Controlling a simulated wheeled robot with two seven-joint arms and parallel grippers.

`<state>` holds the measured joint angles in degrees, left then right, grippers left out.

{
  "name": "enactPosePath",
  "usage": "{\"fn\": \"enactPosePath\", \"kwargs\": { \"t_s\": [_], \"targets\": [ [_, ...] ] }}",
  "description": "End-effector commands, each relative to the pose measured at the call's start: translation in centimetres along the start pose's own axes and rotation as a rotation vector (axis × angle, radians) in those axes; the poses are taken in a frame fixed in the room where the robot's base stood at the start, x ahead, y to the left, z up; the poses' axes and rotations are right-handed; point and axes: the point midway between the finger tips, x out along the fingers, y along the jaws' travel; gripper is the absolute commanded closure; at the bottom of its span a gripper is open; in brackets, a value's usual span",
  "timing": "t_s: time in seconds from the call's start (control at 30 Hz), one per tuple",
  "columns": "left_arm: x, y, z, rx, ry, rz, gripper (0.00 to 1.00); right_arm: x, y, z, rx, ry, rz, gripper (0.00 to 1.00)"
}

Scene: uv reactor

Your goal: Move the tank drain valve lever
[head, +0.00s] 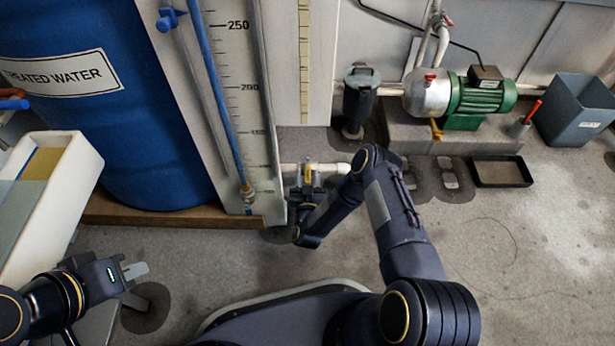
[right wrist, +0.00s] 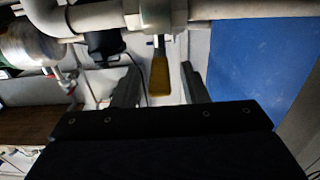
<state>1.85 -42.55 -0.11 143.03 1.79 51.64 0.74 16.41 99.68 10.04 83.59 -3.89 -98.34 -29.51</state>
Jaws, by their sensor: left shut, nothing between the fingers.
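The yellow valve lever (head: 308,173) is on a white pipe (head: 289,168) low beside the gauge board. In the right wrist view the yellow lever (right wrist: 160,76) hangs from a valve body on the pipe (right wrist: 245,10). My right gripper (head: 309,189) is at the lever; in the right wrist view its fingers are open, one on each side of the lever, with visible gaps. I cannot tell how deep the lever reaches between them. My left gripper (head: 136,270) is shut and empty, low at the left, away from the valve.
A blue treated water tank (head: 150,140) and gauge board (head: 235,110) stand left of the valve. A dark canister (head: 360,95), a green pump (head: 480,97) and a grey bin (head: 578,112) are behind right. A white box (head: 75,190) is near my left arm.

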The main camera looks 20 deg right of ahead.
Motion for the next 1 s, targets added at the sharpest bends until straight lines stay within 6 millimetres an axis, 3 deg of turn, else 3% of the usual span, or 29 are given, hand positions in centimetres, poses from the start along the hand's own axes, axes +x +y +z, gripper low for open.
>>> {"fn": "enactPosePath", "kwargs": {
  "t_s": [0.13, 0.4, 0.7, 1.0],
  "targets": [
    [0.40, -0.18, 0.20, 0.000, 0.000, 0.000, 1.00, 0.99, 0.00, 0.03, 0.001, 0.000, 0.000, 0.60],
    [0.35, -0.16, 0.18, 0.000, 0.000, 0.000, 1.00, 1.10, -0.02, -0.07, 0.001, 0.000, -0.001, 0.61],
    [0.35, -0.16, 0.18, 0.000, 0.000, 0.000, 1.00, 1.08, -0.02, -0.05, 0.001, -0.001, -0.001, 1.00],
    [0.28, -0.13, 0.14, 0.000, 0.000, 0.000, 1.00, 1.06, 0.28, -0.08, 0.000, -0.001, 0.000, 1.00]
  ]
}}
